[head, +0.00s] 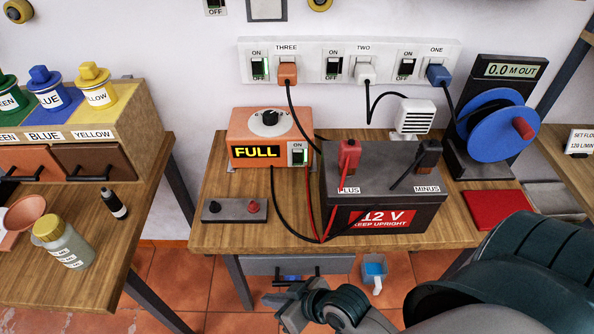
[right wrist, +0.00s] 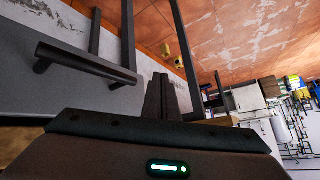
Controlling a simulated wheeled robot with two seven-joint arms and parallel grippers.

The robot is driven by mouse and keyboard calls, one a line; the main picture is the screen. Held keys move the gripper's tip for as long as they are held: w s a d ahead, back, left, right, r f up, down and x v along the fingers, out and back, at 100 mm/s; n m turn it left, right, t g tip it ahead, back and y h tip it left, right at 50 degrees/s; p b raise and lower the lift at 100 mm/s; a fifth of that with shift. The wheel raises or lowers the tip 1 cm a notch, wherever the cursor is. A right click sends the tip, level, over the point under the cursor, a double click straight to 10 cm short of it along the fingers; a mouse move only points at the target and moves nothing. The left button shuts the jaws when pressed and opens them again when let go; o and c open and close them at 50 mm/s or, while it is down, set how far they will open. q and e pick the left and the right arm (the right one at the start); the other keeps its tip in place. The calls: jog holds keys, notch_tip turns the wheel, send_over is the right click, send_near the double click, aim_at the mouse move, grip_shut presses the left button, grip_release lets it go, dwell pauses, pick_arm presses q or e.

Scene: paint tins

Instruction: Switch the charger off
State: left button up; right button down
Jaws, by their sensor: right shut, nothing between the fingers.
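The charger (head: 240,127) is an orange box at the back left of the middle bench. Its display reads FULL, a dial sits on top, and its switch (head: 298,155) shows ON with a green light. Red and black leads run from it to the 12 V battery (head: 375,195). A red clamp (head: 348,158) is at PLUS and a black clamp (head: 428,155) is at MINUS. My right gripper (head: 274,297) is shut and empty, low in front of the bench and below the charger. Its fingers also show in the right wrist view (right wrist: 161,97). My left gripper is not in view.
A power strip (head: 350,48) on the wall holds the orange plug (head: 287,73) at THREE. A drawer handle (right wrist: 85,62) is close in the right wrist view. A blue reel (head: 505,132) stands right.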

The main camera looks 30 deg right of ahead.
jog(key=w+a+r+m+t+y, duration=0.1)
jog(key=w+r+m+t, duration=0.4)
jog(key=r, duration=0.7)
jog(key=w+a+r+m+t+y, duration=0.25)
jog(key=w+r+t, duration=0.35)
jog(key=r, duration=0.6)
jog(key=d+r+m+t+h, duration=0.2)
jog(key=d+m+t+h, duration=0.1)
jog(key=d+m+h, duration=0.8)
jog(key=d+f+m+g+h, duration=0.2)
jog(key=f, duration=0.1)
jog(key=d+f+m+g+h, duration=0.2)
jog(key=f+m+g, duration=0.1)
jog(key=d+f+m+g+h, duration=0.2)
jog(key=f+m, duration=0.1)
jog(key=shift+s+d+f+m, duration=0.25)
jog(key=shift+s+d+f, duration=0.1)
jog(key=shift+s+d, duration=0.05)
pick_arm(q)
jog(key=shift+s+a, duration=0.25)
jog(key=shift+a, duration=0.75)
pick_arm(e)
jog(key=shift+s+d+f+g, duration=0.1)
jog(key=shift+s+f+g, duration=0.05)
jog(key=shift+f+g, duration=0.15)
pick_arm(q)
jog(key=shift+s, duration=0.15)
pick_arm(e)
jog(key=shift+d, duration=0.1)
